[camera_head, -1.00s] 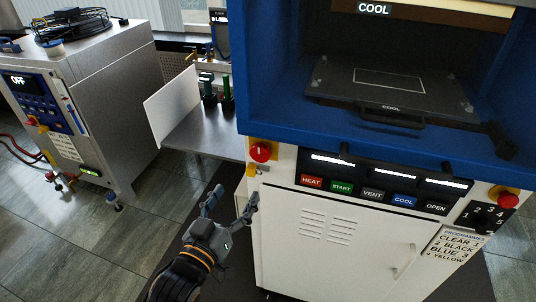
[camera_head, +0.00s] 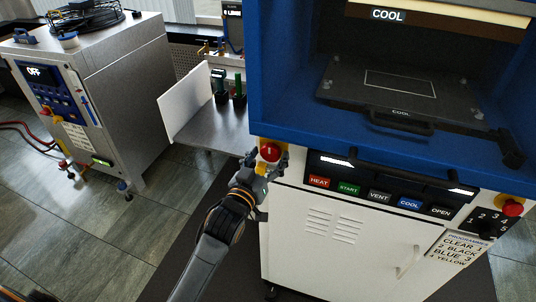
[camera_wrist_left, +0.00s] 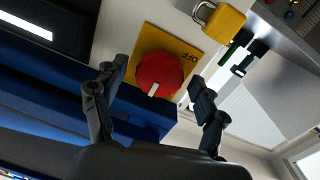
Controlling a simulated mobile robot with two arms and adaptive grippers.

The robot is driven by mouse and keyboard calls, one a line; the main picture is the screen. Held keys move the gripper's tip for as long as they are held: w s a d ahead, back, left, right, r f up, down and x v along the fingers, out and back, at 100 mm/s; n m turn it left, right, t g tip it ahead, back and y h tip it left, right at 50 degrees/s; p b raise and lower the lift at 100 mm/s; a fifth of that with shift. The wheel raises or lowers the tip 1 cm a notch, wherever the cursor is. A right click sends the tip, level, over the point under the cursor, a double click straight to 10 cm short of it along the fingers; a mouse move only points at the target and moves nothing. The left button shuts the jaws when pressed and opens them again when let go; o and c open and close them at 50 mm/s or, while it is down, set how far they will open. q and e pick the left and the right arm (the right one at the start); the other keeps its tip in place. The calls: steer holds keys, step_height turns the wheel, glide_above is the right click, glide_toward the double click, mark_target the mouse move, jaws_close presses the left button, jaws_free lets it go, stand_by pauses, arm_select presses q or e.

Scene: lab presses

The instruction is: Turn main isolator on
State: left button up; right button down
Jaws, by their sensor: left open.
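The main isolator is a red rotary knob (camera_head: 269,151) on a yellow plate (camera_wrist_left: 182,50) at the front left corner of the blue and white press. In the left wrist view, the red knob (camera_wrist_left: 158,73) shows a white pointer mark, and the plate reads OFF beside it. My left gripper (camera_head: 267,163) is open at the knob, its fingers on either side of it. In the wrist view, the left gripper's fingers (camera_wrist_left: 157,80) straddle the knob; I cannot tell whether they touch it. My right gripper is not in view.
A yellow padlock (camera_wrist_left: 222,22) hangs near the plate. Push buttons such as HEAT (camera_head: 319,181) line the panel to the right, below a black handle bar (camera_head: 400,172). A red emergency-type button (camera_head: 512,207) sits at far right. A grey cabinet (camera_head: 140,100) showing OFF stands at left.

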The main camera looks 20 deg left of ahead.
arm_select(q)
steer(key=c, duration=1.1)
steer(key=shift+c, duration=0.2)
steer(key=m+p, duration=0.2)
steer(key=m, duration=0.1)
steer(key=shift+r+m, duration=0.2)
steer(key=shift+m, duration=0.1)
steer(key=m+p, duration=0.2)
steer(key=m, duration=0.2)
steer(key=shift+g+p, duration=0.3)
steer(key=m+p, duration=0.1)
steer(key=m, duration=0.4)
steer(key=shift+d+f+y, duration=0.1)
steer(key=shift+y, duration=0.2)
steer(key=shift+m+y+p, duration=0.3)
steer(key=shift+m+p, duration=0.25)
steer(key=shift+m, duration=1.75)
steer(key=shift+f, duration=0.1)
